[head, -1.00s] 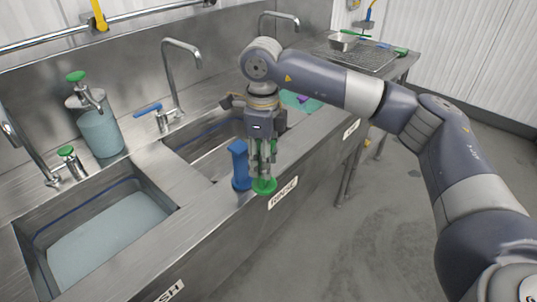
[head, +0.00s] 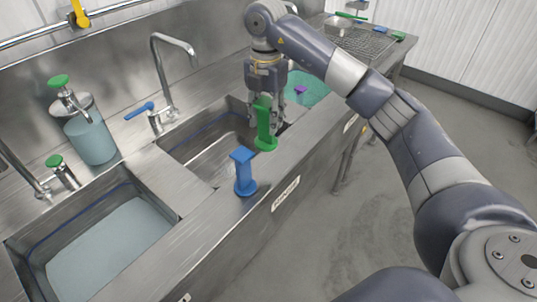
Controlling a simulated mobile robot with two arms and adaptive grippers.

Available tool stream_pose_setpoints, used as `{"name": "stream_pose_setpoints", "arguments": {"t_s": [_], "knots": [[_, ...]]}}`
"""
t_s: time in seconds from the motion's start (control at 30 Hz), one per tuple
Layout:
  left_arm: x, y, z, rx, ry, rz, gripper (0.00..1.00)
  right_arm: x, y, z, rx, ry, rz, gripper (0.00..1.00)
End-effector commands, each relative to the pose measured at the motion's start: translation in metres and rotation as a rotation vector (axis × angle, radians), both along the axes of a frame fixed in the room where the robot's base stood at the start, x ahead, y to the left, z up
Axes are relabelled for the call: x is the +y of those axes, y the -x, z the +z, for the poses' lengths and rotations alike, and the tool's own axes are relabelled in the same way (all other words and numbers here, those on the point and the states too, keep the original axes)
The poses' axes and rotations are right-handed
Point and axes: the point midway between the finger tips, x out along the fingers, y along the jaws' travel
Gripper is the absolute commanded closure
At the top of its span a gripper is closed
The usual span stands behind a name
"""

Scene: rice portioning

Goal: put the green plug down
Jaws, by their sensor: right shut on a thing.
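The green plug (head: 265,127) has a flat upright handle and a round base. My right gripper (head: 265,112) points down and is shut on the handle. The plug is upright, over or on the front rim of the middle sink; I cannot tell if its base touches the steel. A blue plug (head: 244,173) of similar shape stands upright on the front rim, nearer and a little to the left, apart from the green one. My left gripper is not in view.
The middle sink (head: 205,150) looks empty. The left sink (head: 100,250) holds bluish water. A teal basin (head: 308,88) with a purple item lies beyond my right gripper. A soap dispenser (head: 90,138) and taps stand behind. The front rim nearer than the blue plug is clear.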

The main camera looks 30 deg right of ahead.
Motion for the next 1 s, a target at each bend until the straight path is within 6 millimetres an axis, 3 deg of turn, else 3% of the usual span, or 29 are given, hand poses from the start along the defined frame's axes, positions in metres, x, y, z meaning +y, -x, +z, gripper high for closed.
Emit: {"name": "stream_pose_setpoints", "arguments": {"t_s": [0.17, 0.47, 0.87, 1.0], "knots": [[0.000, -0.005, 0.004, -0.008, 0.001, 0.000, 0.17, -0.003, 0.000, -0.003, 0.002, 0.001, -0.108, 0.93], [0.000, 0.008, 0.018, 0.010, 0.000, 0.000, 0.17, -0.004, 0.001, -0.053, 0.003, 0.001, -0.120, 0.93], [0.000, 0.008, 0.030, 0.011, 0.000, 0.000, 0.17, -0.004, 0.001, -0.095, 0.001, 0.000, -0.119, 0.93], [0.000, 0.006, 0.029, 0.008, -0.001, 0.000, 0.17, -0.004, 0.000, -0.100, -0.002, 0.000, -0.118, 0.93]]}}
